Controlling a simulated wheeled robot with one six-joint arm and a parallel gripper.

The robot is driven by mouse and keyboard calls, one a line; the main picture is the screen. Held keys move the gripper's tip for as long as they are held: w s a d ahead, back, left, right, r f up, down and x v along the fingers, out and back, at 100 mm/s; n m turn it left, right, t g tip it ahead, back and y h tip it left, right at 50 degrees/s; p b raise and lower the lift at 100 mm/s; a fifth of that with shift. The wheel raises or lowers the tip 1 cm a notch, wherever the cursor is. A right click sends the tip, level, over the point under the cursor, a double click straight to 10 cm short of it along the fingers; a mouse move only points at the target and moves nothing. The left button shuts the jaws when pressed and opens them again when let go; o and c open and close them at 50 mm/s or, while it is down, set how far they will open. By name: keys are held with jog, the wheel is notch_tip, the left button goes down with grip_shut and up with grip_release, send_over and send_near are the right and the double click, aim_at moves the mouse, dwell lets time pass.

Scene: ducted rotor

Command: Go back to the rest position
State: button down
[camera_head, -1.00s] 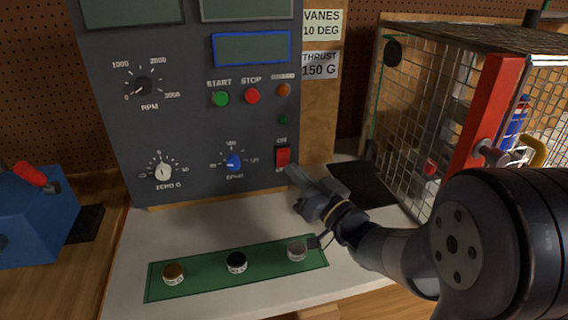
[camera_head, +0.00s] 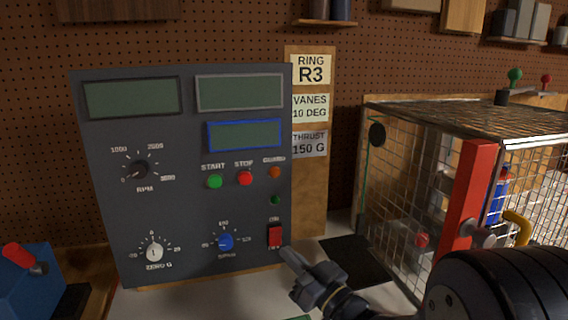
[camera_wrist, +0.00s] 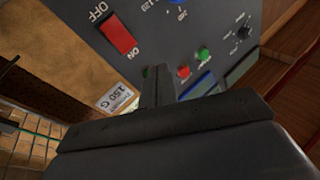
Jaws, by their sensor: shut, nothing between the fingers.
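My gripper (camera_head: 290,255) is shut and empty. In the head view its tips are just right of and below the red ON/OFF rocker switch (camera_head: 275,236) on the grey control panel (camera_head: 110,215). I cannot tell for certain whether the tips touch the panel. In the wrist view, the shut fingers (camera_wrist: 158,85) point toward the panel, and the red switch (camera_wrist: 117,35) shows clear of them, up and to the left.
A blue box (camera_head: 25,290) with a red lever is at the lower left. A pegboard wall (camera_head: 220,30) is behind. The white bench (camera_head: 160,300) shows in front of the panel.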

jog(key=shift+s+d+r, duration=0.2)
jog(key=shift+s+r, duration=0.15)
jog(key=shift+s, duration=0.4)
